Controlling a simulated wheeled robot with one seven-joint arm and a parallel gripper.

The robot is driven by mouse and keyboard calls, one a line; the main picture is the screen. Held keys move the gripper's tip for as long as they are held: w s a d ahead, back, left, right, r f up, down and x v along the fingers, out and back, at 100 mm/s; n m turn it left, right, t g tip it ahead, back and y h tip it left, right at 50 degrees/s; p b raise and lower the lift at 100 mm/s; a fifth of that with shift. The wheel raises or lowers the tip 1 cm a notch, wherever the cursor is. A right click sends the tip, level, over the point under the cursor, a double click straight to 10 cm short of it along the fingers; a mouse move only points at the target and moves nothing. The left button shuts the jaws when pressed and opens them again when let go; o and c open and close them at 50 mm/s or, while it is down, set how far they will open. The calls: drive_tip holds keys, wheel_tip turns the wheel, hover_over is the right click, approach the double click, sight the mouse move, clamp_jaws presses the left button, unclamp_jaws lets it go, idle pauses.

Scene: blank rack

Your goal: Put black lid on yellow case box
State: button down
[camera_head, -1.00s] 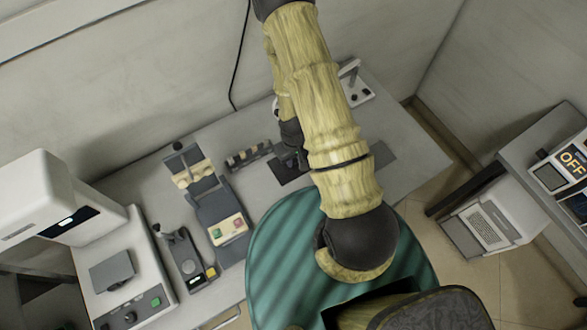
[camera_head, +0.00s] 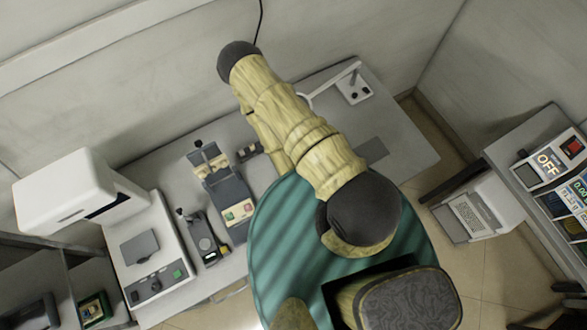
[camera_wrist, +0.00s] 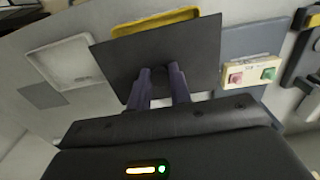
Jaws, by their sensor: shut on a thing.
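The black lid (camera_wrist: 150,50) is a flat, dark square plate held in my gripper (camera_wrist: 160,80), shown in the wrist view. Both fingers are shut on its near edge. The yellow case box (camera_wrist: 155,21) shows just beyond the lid's far edge; the lid hides most of it. The lid and the box overlap in the picture, and I cannot tell whether they touch. In the head view my own arm hides the gripper, the lid and the yellow box.
A white tray (camera_wrist: 66,62) lies left of the lid in the wrist view. A unit with red and green buttons (camera_wrist: 250,72) stands to its right, also seen in the head view (camera_head: 238,212). A dark flat patch (camera_head: 371,151) lies on the grey table (camera_head: 405,160).

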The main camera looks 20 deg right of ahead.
drive_tip(key=shift+s, duration=0.2)
drive_tip(key=shift+f+b, duration=2.2)
drive_tip(key=shift+f, duration=0.65)
drive_tip(key=shift+f+b, duration=0.3)
drive_tip(key=shift+f, duration=0.5)
idle(0.4)
drive_tip(key=c, duration=1.2)
unclamp_jaws()
drive_tip(key=shift+r, duration=0.15)
drive_tip(key=shift+r+b, duration=0.4)
drive_tip(key=shift+r, duration=0.2)
wheel_tip(320, 180, up, 6)
drive_tip(key=p, duration=0.4)
drive_tip(key=shift+p, duration=0.3)
